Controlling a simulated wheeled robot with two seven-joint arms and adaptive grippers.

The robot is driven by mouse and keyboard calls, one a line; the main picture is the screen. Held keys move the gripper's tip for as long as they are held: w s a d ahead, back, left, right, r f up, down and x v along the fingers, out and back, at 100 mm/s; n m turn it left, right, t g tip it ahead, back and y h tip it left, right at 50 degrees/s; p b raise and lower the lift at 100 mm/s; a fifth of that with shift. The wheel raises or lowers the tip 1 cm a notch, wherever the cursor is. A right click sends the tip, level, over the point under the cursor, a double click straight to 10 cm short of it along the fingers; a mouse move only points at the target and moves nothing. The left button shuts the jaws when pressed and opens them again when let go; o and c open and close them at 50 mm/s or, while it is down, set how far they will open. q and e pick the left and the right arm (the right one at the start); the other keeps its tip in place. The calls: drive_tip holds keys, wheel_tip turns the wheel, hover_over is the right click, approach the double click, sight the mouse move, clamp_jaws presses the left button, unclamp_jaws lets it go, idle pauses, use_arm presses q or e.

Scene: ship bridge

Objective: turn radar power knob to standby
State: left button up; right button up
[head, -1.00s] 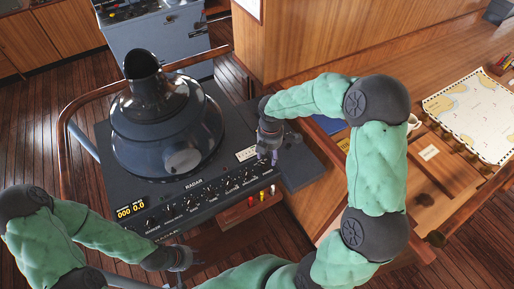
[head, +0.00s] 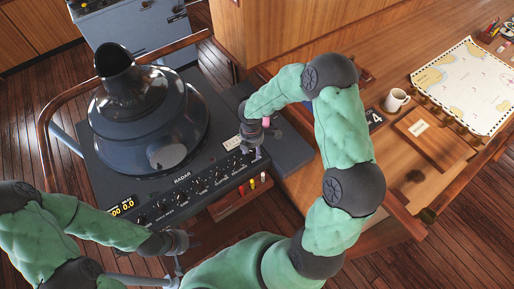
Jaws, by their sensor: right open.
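The radar console (head: 105,165) stands at the left, with a dark dome and viewing hood (head: 150,115) on top. A row of small black knobs (head: 200,189) runs along its sloped front panel under the word RADAR. My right gripper (head: 256,154) is over the right end of this row, its fingers pointing down at the panel. It is open, and it hides the knob or panel area under it. I cannot tell whether the fingers touch a knob. My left gripper (head: 182,262) is low in front of the console, away from the knobs. Its jaw state is unclear.
A wooden rail (head: 45,140) curves around the console's left side. A small shelf with coloured markers (head: 251,184) hangs on the console's front. At the right a wooden chart table (head: 385,150) holds a mug (head: 395,100) and a chart (head: 470,85).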

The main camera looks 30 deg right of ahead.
drive_tip(key=shift+f, duration=0.35)
clamp_jaws()
drive_tip(key=m+b, duration=0.3)
drive_tip(key=m, duration=0.1)
drive_tip(key=shift+f, duration=0.1)
drive_tip(key=shift+m+b, duration=1.35)
drive_tip(key=shift+m, duration=0.95)
